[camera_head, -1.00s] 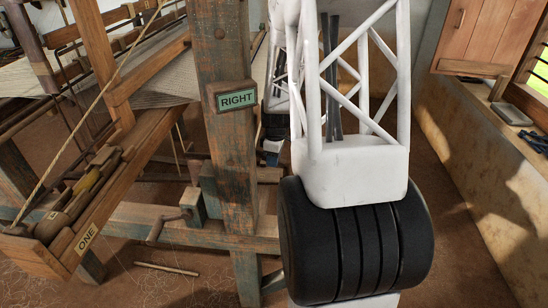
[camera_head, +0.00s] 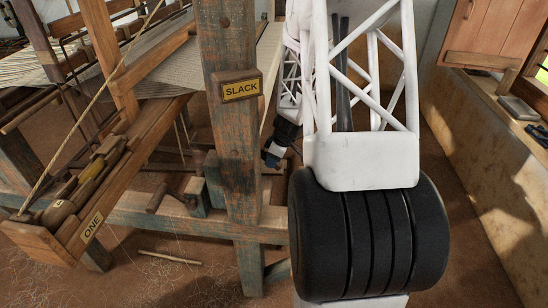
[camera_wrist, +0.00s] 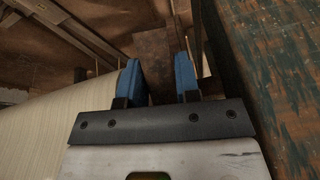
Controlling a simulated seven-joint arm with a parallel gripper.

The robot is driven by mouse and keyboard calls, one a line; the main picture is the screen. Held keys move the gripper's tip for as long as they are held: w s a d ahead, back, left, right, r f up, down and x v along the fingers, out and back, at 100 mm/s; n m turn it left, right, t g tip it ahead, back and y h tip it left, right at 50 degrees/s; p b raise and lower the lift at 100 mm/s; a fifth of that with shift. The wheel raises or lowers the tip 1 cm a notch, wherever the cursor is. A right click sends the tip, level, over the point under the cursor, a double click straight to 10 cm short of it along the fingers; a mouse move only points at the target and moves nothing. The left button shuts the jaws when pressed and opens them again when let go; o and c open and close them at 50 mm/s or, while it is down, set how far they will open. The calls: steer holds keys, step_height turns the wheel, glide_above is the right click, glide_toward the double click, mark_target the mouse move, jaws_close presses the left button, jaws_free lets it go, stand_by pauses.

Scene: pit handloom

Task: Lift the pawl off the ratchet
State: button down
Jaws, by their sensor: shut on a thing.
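I cannot make out the ratchet in either view. A sign reading SLACK (camera_head: 241,87) is on the post.
The post is close to the right of the fingers in the wrist view (camera_wrist: 275,70). Pale cloth or warp (camera_wrist: 50,118) lies at their left. A wooden box marked ONE (camera_head: 92,227) is at the left. A sunlit wall ledge (camera_head: 470,140) runs along the right.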

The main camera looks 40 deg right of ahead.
steer(key=shift+a+f, duration=0.1)
steer(key=c, duration=0.8)
jaws_free()
steer(key=shift+c, duration=0.2)
steer(key=shift+v, duration=3.95)
